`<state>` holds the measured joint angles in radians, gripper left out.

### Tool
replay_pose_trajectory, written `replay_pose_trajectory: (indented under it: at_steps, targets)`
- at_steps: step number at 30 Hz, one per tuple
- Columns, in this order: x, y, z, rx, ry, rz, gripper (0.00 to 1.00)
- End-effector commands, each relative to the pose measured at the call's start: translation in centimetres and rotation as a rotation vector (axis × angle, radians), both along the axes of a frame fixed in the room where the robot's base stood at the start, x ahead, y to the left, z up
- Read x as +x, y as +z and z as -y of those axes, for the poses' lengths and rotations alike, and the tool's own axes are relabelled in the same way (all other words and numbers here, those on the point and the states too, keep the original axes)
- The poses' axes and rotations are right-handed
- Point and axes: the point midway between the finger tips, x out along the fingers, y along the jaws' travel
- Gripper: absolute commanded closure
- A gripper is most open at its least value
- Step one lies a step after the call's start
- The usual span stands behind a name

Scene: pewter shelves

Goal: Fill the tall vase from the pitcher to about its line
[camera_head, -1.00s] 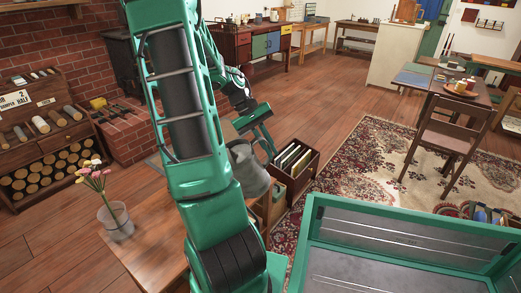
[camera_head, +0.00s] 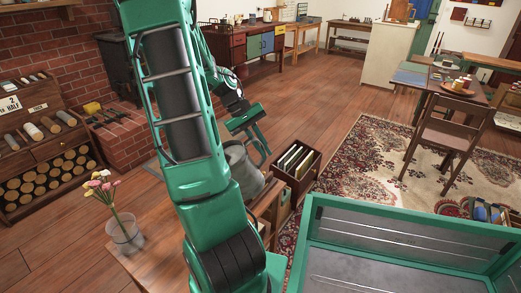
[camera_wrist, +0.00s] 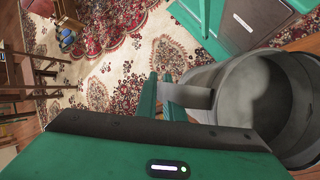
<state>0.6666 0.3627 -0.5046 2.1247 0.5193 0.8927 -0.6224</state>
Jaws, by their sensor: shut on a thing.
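The tall vase (camera_head: 126,237) is clear glass with pink and yellow flowers. It stands on a wooden table at the lower left of the head view. Its line and any water level are too small to make out. The pitcher (camera_head: 243,172) is grey metal. My gripper (camera_head: 264,147) is shut on its handle and holds it right of my arm, well apart from the vase. In the wrist view, the fingers (camera_wrist: 164,95) close at the handle (camera_wrist: 192,96), and the pitcher's open mouth (camera_wrist: 268,92) shows. I cannot tell how much liquid is inside.
The wooden table (camera_head: 155,262) is partly hidden by my arm. A dark red box of upright panels (camera_head: 296,163) stands just right of the pitcher. A log and roll rack (camera_head: 45,150) is at the left. A chair (camera_head: 445,140) and patterned rug lie right. Floor behind is open.

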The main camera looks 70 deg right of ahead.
Motion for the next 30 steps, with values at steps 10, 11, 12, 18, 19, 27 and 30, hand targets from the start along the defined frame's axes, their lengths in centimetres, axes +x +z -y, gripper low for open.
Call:
replay_pose_trajectory:
  at_steps: [10,11,12,18,19,27,30]
  targets:
    - [0.6,0.2,-0.3,-0.017,0.010,-0.019,1.00]
    - [0.6,0.3,-0.3,-0.024,0.010,-0.027,1.00]
    - [0.7,0.4,-0.4,-0.035,0.012,-0.038,1.00]
    - [1.2,1.2,-0.9,-0.116,0.014,-0.130,1.00]
    - [1.3,1.3,-0.9,-0.130,0.013,-0.144,1.00]
    - [1.8,2.4,-1.5,-0.241,0.011,-0.266,1.00]
    - [1.9,2.7,-1.6,-0.266,0.009,-0.292,1.00]
